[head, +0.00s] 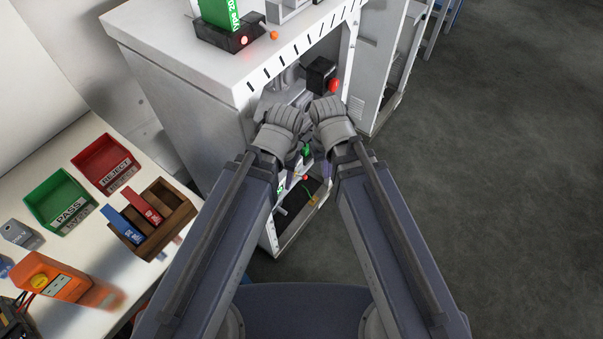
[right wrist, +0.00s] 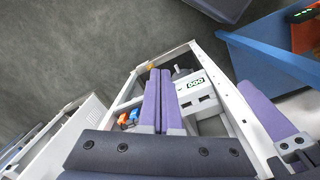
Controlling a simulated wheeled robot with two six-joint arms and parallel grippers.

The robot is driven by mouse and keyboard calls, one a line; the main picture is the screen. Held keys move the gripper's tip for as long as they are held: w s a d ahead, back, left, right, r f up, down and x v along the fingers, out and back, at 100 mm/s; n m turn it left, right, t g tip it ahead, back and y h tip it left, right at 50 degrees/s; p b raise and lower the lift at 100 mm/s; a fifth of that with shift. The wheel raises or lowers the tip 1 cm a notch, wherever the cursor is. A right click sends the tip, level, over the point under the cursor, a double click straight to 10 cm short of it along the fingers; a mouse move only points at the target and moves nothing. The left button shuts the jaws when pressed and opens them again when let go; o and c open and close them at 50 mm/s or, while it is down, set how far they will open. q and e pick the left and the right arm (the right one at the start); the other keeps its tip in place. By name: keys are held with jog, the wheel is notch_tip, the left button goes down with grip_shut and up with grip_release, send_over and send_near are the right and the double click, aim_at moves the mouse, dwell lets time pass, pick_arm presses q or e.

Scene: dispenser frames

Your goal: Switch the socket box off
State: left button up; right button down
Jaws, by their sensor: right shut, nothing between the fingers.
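In the head view my right gripper (head: 327,168) hangs mostly hidden at the cabinet's front, far right of the orange box. A purple finger of my left gripper (right wrist: 262,115) shows at the right of the wrist view; its opening is unclear.
The white cabinet (head: 180,60) stands open ahead, with a black box with a red part (head: 322,75) inside. A white unit with a green display (right wrist: 196,88) sits low inside. The table holds a green tray (head: 62,203), a red tray (head: 105,163) and a wooden rack (head: 165,225). Floor is clear at right.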

jog(key=w+f+n+b, duration=0.1)
jog(key=w+f+b, duration=0.3)
jog(key=w+f, duration=0.3)
pick_arm(q)
notch_tip(320, 180, down, 8)
jog(key=b, duration=0.2)
pick_arm(e)
jog(key=w+a+f+n+t+y, duration=0.1)
jog(key=w+a+n, duration=0.4)
jog(key=a, duration=0.3)
jog(key=shift+w+a+n, duration=0.2)
jog(key=shift+w+n, duration=0.2)
jog(key=shift+w, duration=0.15)
pick_arm(q)
jog(key=shift+f, duration=0.2)
pick_arm(e)
jog(key=shift+f, duration=0.2)
jog(key=b, duration=1.3)
send_over(301, 176)
notch_tip(301, 176, down, 13)
jog(key=shift+s+f+b, duration=0.2)
jog(key=shift+s+b, duration=0.05)
jog(key=shift+b, duration=0.05)
pick_arm(q)
notch_tip(301, 176, down, 13)
jog(key=shift+f, duration=0.15)
pick_arm(e)
jog(key=shift+w, duration=0.1)
